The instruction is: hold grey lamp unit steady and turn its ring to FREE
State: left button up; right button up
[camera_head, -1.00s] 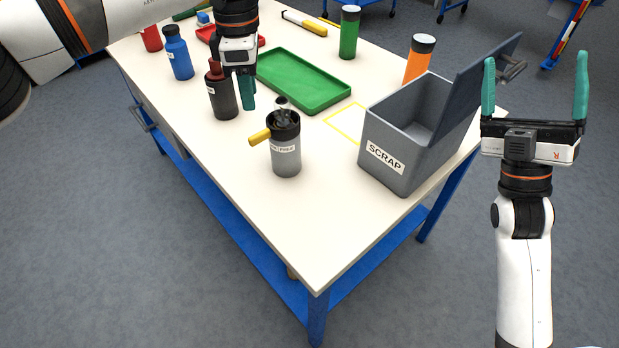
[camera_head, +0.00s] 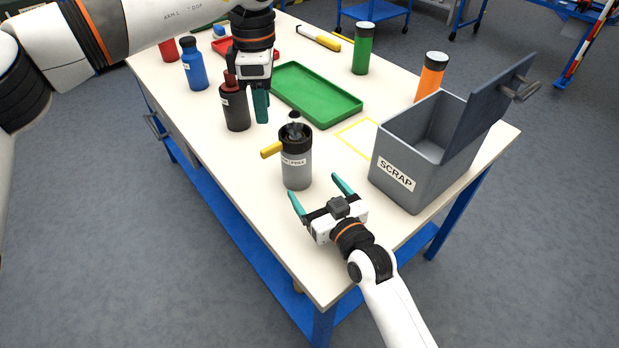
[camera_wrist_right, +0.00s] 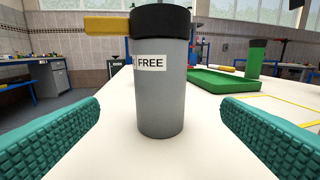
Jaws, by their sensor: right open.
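The grey lamp unit (camera_head: 297,172) stands upright on the table, with a black ring (camera_head: 295,138) and a yellow lever (camera_head: 271,149) pointing left. In the right wrist view the lamp unit (camera_wrist_right: 162,100) shows a white label reading FREE (camera_wrist_right: 151,63) under the ring, with a cut-off mark left of it. My right gripper (camera_head: 316,187) is open and empty, its fingers pointing at the lamp body from the near side, with a gap left. My left gripper (camera_head: 261,106) points down behind the lamp unit, beside a dark canister with a red top (camera_head: 236,112); its finger gap is hidden.
The grey SCRAP bin (camera_head: 412,180) with its lid open stands right of the lamp unit. A green tray (camera_head: 318,98) lies behind it, near a yellow outlined area (camera_head: 357,128). Blue (camera_head: 194,70), green (camera_head: 362,52) and orange (camera_head: 431,77) cylinders stand further off.

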aim_at(294, 160)
jog(key=x, duration=1.1)
jog(key=shift+w, duration=0.25)
jog(key=shift+c, duration=0.2)
jog(key=c, duration=1.2)
